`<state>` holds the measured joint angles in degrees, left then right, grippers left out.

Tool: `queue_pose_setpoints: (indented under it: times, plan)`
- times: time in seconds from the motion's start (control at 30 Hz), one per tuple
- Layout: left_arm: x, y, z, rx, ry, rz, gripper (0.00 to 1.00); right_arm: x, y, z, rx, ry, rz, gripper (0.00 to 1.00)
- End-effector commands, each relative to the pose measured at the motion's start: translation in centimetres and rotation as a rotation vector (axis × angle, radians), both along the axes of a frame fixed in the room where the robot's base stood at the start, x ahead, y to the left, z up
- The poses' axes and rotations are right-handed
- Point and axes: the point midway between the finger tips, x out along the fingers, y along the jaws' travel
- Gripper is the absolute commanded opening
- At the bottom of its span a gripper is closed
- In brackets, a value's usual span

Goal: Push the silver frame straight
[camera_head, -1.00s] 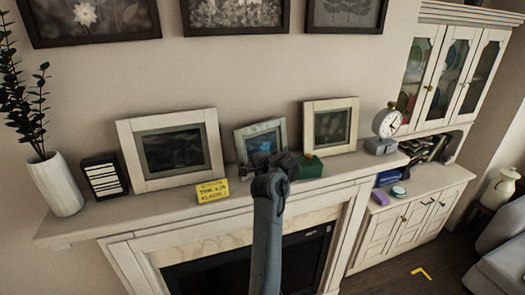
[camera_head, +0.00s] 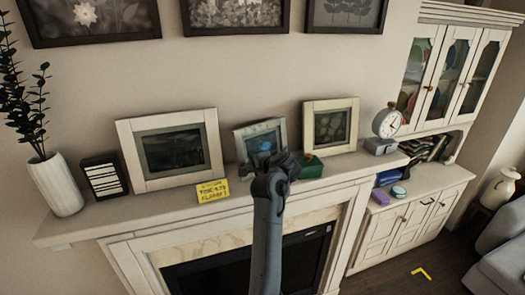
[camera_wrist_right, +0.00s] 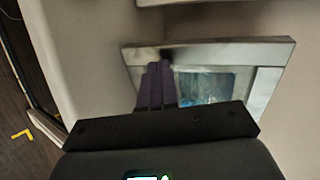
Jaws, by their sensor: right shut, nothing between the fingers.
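The silver frame (camera_head: 240,143) is the small middle picture frame on the mantel, between two larger white frames. It looks turned at an angle to the wall, and its lower part is hidden behind my right gripper (camera_head: 263,160). My right gripper is shut and empty, directly in front of it. In the right wrist view, the dark closed fingers (camera_wrist_right: 157,85) overlap the left part of the silver frame (camera_wrist_right: 268,75). I cannot tell whether they touch it. My left gripper is not in view.
On the mantel (camera_head: 140,212) stand a large white frame (camera_head: 208,125) and a yellow sign (camera_head: 212,191) to the left. A green box (camera_head: 309,167), another white frame (camera_head: 352,103) and a clock (camera_head: 386,123) stand to the right. The green box is close to my right gripper.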

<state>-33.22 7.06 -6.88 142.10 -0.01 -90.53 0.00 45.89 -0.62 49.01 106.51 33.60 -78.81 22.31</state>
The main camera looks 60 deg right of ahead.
Motion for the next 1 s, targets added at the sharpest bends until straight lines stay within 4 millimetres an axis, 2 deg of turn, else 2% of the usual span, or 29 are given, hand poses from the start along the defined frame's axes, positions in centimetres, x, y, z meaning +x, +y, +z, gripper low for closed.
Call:
queue_pose_setpoints:
  times: [1.0]
  plan:
    - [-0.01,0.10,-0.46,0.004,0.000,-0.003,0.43,0.78,-0.74,-0.03,0.000,0.000,0.000,0.00]
